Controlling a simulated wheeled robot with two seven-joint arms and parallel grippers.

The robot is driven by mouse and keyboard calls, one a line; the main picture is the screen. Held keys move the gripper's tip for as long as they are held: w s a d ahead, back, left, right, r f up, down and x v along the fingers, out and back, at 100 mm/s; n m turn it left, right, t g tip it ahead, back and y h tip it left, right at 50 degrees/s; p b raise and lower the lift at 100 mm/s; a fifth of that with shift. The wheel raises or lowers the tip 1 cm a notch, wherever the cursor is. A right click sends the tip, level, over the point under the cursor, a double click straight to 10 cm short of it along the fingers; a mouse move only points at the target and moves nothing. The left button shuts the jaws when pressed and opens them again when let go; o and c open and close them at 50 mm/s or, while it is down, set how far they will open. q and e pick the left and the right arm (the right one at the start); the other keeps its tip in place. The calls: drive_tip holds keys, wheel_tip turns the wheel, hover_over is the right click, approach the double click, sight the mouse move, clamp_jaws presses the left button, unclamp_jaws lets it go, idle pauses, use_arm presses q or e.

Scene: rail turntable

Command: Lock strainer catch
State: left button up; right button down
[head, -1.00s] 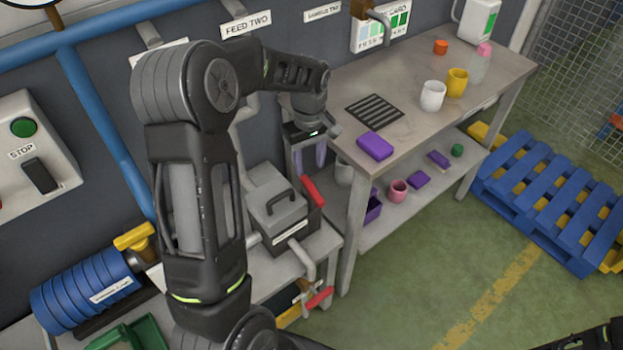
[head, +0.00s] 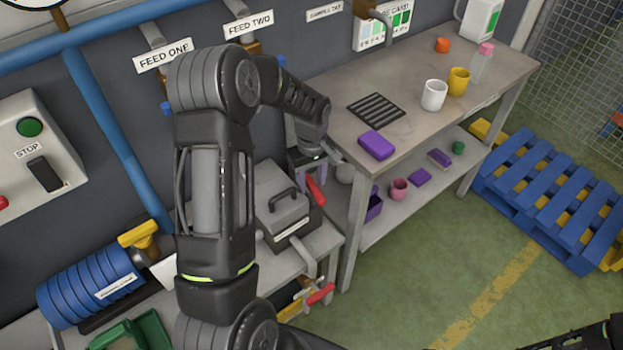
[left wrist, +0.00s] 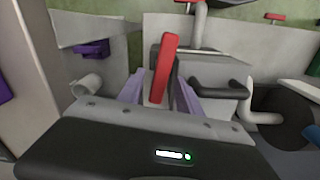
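The strainer (head: 280,200) is a grey box with a dark carry handle on its lid, standing on the low bench. Its red catch lever (head: 316,190) sticks up at the box's far right side. My left gripper (head: 311,172) is at this lever, pointing down. In the left wrist view the red lever (left wrist: 164,66) stands between the two pale purple fingers (left wrist: 158,95), with gaps visible beside it, so the gripper looks open around it. Whether a finger touches the lever is hard to tell. My right gripper is not clearly in view; only a dark arm part shows at the bottom right.
A second red lever (head: 320,294) sits on piping at the bench's front. The workbench (head: 440,85) to the right carries a purple block (head: 376,145), cups and a black grille. Blue ribbed filter housing (head: 90,286) lies left. A blue pallet (head: 550,200) stands on the floor.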

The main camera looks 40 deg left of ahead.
use_arm(q)
clamp_jaws()
idle(0.3)
drive_tip(key=shift+m, duration=0.3)
drive_tip(key=shift+w+f+m+b, duration=0.1)
drive_tip(key=shift+m+b, duration=0.85)
drive_tip(key=shift+m, duration=0.15)
drive_tip(key=m+b, duration=0.1)
drive_tip(key=m, duration=0.3)
drive_tip(key=shift+w+d+b, duration=0.1)
drive_tip(key=shift+d+b, duration=0.05)
drive_tip(key=shift+b, duration=0.25)
drive_tip(key=m+b, duration=0.1)
drive_tip(key=m, duration=0.4)
drive_tip(key=shift+d, duration=0.1)
drive_tip(key=m+b, duration=0.1)
drive_tip(key=m, duration=0.3)
drive_tip(key=shift+d, duration=0.1)
unclamp_jaws()
